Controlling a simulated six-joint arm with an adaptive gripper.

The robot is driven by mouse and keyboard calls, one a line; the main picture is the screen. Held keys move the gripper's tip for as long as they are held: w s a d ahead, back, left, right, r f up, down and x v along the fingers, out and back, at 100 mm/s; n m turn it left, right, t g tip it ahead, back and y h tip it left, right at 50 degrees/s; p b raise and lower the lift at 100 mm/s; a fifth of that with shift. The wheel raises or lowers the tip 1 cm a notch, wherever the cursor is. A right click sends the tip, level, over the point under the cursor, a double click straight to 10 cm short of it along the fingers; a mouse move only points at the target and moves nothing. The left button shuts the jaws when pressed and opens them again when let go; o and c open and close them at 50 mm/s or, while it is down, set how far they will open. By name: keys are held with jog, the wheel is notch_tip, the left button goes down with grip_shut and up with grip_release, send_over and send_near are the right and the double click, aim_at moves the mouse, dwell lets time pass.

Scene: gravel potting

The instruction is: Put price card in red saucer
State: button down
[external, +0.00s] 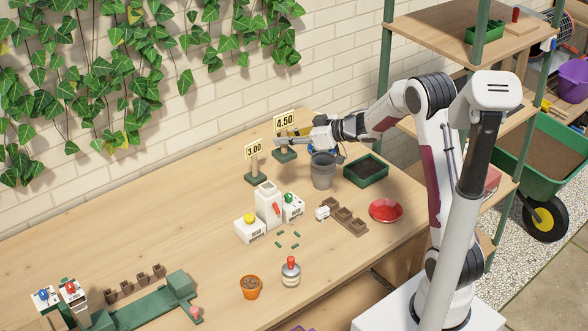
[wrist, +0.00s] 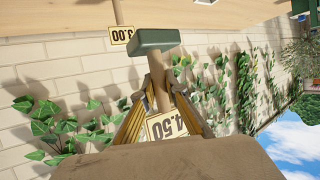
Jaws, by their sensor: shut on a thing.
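A price card reading 4.50 (external: 285,121) stands upright on a wooden post with a green base (external: 285,154) near the back of the table. My gripper (external: 291,140) is shut on its post, between card and base. In the wrist view, my gripper's fingers (wrist: 161,90) close around the post, with the card (wrist: 168,125) below and the green base (wrist: 153,40) above in the picture. I cannot tell whether the base touches the table. The red saucer (external: 386,211) lies on the table to the right, with nothing seen in it.
A second price card, 3.00 (external: 254,149), stands close on the left; it also shows in the wrist view (wrist: 122,35). A grey pot (external: 323,172), a dark-filled green tray (external: 366,170) and a brown tray strip (external: 345,219) lie between my gripper and the saucer.

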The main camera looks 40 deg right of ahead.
jog(key=s+d+f, duration=0.1)
jog(key=s+d, duration=0.9)
jog(key=d, duration=0.5)
jog(key=s+d+f, duration=0.1)
jog(key=s+d, duration=0.3)
jog(key=s, duration=0.3)
jog(key=s+d+f, duration=0.1)
jog(key=s+d, duration=0.2)
jog(key=s, duration=0.4)
jog(key=shift+n+y, duration=0.3)
jog(key=shift+w+f, duration=0.2)
jog(key=shift+f, duration=2.05)
jog(key=shift+f, duration=0.1)
jog(key=shift+f, duration=2.85)
jog(key=shift+f, duration=2.05)
